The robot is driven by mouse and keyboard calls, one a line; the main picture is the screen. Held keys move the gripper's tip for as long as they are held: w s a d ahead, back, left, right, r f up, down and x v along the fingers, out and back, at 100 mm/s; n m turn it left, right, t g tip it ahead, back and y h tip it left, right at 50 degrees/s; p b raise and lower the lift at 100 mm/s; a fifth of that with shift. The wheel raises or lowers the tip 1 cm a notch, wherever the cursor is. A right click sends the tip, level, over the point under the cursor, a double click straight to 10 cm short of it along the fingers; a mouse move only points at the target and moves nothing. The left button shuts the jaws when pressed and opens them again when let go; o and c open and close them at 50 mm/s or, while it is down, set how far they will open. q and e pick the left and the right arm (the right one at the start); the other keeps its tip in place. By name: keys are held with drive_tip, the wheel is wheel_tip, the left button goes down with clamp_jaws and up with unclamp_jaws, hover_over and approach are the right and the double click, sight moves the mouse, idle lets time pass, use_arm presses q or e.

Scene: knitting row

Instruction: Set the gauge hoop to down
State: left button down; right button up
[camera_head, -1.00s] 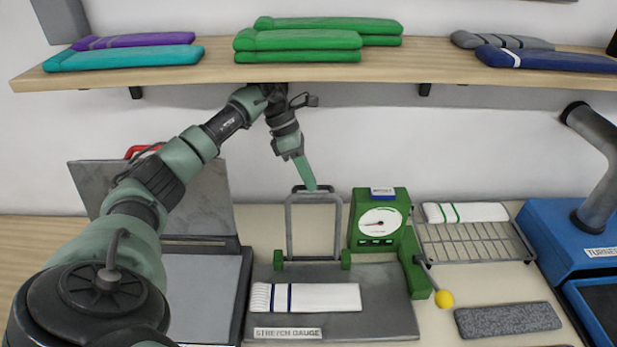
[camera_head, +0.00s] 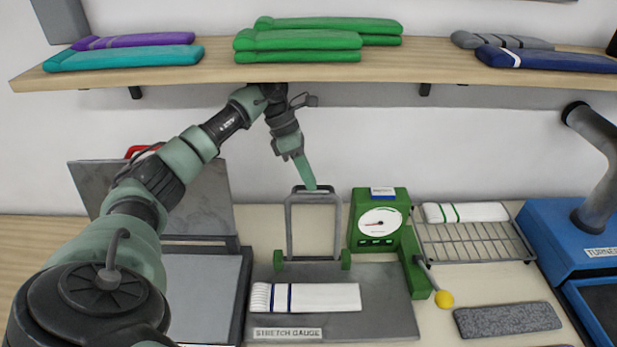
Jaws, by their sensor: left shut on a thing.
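The gauge hoop (camera_head: 288,232) is a grey metal frame standing upright on green hinge blocks at the back of the stretch gauge's grey plate (camera_head: 378,312). My left gripper (camera_head: 311,187) is at the hoop's dark top bar, shut on it. A white sock with dark blue stripes (camera_head: 325,297) lies flat on the plate in front of the hoop. The green dial box (camera_head: 394,200) stands right of the hoop. A lever with a yellow knob (camera_head: 444,299) is at the plate's right side. My right gripper is not in view.
A wooden shelf (camera_head: 200,74) with folded socks runs above my left arm. A wire rack (camera_head: 475,245) holding a white sock stands right of the gauge. An open grey press (camera_head: 205,285) is at left, a blue machine (camera_head: 560,225) at right.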

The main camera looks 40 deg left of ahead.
use_arm(q)
drive_tip(key=shift+s+d+r+y+b, duration=0.2)
drive_tip(key=shift+s+y+b, duration=0.15)
drive_tip(key=shift+b, duration=0.15)
drive_tip(key=shift+s+d+r+t, duration=0.4)
drive_tip(key=shift+s+d+t, duration=0.1)
drive_tip(key=shift+s+d, duration=0.1)
drive_tip(key=c, duration=1.5)
unclamp_jaws()
drive_tip(key=shift+o, duration=0.2)
drive_tip(key=shift+f, duration=0.1)
